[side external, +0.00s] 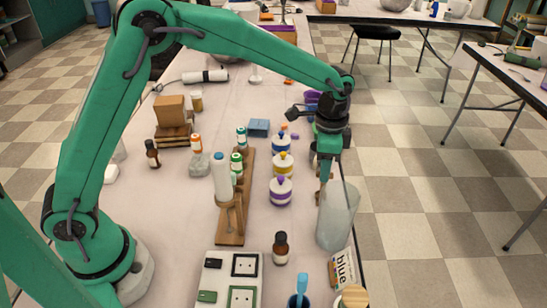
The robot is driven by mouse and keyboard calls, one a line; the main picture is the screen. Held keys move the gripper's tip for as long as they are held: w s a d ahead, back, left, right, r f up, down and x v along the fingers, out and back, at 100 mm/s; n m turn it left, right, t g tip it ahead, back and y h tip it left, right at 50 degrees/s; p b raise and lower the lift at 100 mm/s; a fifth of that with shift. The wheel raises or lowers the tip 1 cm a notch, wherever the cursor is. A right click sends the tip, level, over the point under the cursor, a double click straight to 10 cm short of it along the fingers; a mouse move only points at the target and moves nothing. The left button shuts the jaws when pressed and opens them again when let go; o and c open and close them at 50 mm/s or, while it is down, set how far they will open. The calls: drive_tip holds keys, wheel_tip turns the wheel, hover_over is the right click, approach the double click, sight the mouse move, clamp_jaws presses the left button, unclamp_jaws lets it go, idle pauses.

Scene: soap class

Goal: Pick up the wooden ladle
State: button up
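My gripper (328,165) points down at the right side of the table, just above and behind a tall translucent vessel (337,225). Its fingertips are small and partly hidden by the vessel's rim, so I cannot tell whether they are open or hold anything. I cannot clearly make out the wooden ladle. A pale wooden rounded piece (354,296) shows at the bottom edge, cut off by the frame; I cannot tell if it is the ladle.
A long wooden board (230,234) carries several bottles. White jars (281,192) with coloured bands stand right of it. A small brown bottle (281,248), a box marked "blue" (343,268) and a switch panel (231,277) lie nearer. Wooden blocks (172,108) stand at left. The table's right edge is close.

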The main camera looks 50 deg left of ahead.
sight(322, 185)
drive_tip(key=shift+f, duration=0.1)
drive_tip(key=shift+w+f, duration=0.15)
drive_tip(key=shift+f, duration=2.4)
clamp_jaws()
